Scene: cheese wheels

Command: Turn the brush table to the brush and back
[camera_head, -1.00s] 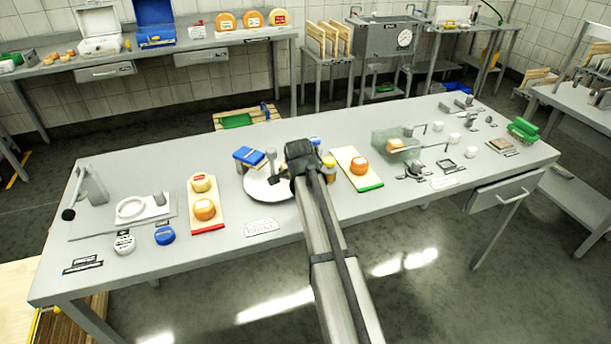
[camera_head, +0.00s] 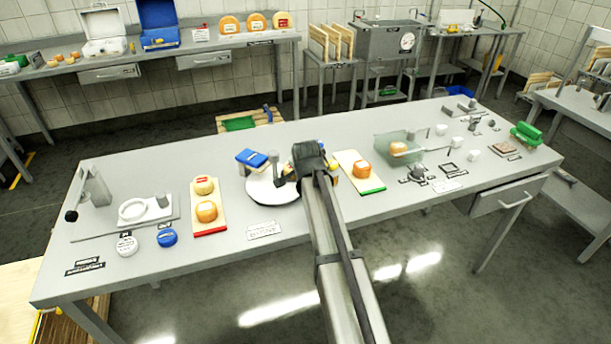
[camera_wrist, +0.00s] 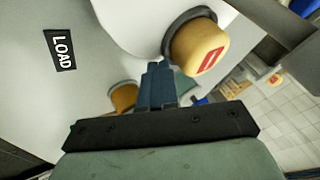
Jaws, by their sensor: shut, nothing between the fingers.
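The brush table looks to be the white round disc (camera_head: 262,192) in the middle of the bench, partly hidden behind my arm. A grey upright post with a dark foot (camera_head: 277,167) stands at it, and a blue-topped brush block (camera_head: 252,158) is at its back left. My gripper (camera_wrist: 158,72) is shut and empty, with its blue fingers together. In the wrist view, the white disc (camera_wrist: 128,22) fills the top, and a yellow cheese with a red label (camera_wrist: 197,48) on a grey seat is close to the fingertips. I cannot tell whether they touch.
A board with two cheeses (camera_head: 208,218) lies left of the disc, and a green-edged board (camera_head: 370,187) with one cheese lies right. A clear box (camera_head: 384,149) stands farther right. A LOAD label (camera_wrist: 60,50) shows in the wrist view. The front bench edge is mostly clear.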

